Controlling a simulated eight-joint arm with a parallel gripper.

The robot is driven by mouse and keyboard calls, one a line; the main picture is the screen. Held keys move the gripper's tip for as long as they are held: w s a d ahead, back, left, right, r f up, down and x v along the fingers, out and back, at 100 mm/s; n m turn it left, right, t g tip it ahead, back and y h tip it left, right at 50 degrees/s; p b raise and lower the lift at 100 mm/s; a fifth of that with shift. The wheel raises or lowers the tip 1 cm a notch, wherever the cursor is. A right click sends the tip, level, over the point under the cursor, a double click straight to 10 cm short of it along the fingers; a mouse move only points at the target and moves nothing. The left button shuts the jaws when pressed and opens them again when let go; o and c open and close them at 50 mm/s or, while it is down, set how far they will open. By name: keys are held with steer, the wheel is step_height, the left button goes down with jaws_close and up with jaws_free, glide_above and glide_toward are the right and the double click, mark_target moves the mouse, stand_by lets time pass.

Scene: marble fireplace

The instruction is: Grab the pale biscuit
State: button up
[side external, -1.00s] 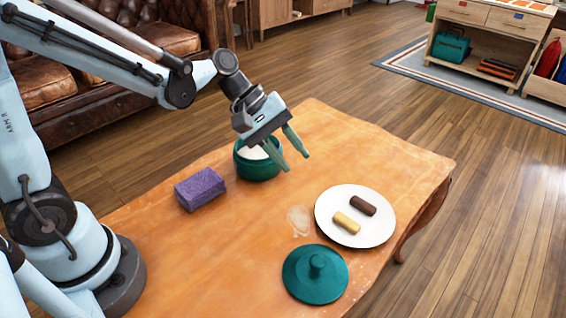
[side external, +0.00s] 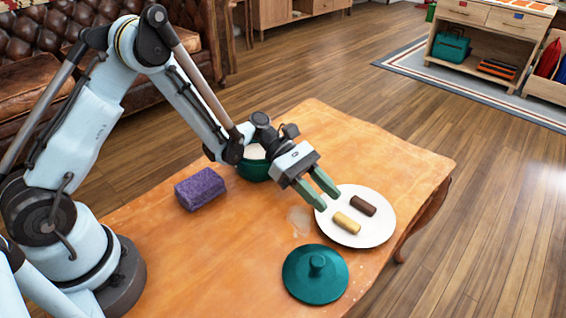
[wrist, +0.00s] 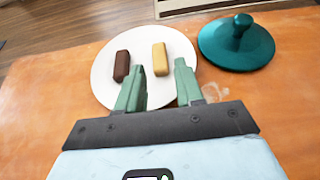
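The pale biscuit (side external: 347,223) lies on a white plate (side external: 378,236) beside a dark brown biscuit (side external: 362,205). In the wrist view the pale biscuit (wrist: 160,59) is right of the dark one (wrist: 122,66), beyond my fingertips. My gripper (side external: 329,199) is open and empty, with its green fingers at the plate's near-left side, apart from the biscuits. In the wrist view the gripper (wrist: 159,78) has a wide gap between its fingers, and the pale biscuit lines up with the right part of that gap.
A teal lid (side external: 315,276) with a knob lies near the plate. A green pot (side external: 253,168) with white contents stands partly hidden behind my arm. A purple sponge-like block (side external: 200,188) is at left. A pale smear (side external: 299,220) marks the orange wooden table (side external: 215,255).

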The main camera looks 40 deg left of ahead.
mark_target(345, 218)
steer(key=shift+x, duration=2.85)
steer(key=shift+w+a+f, duration=0.15)
steer(key=shift+f, duration=0.1)
jaws_close()
steer(key=shift+r, duration=0.15)
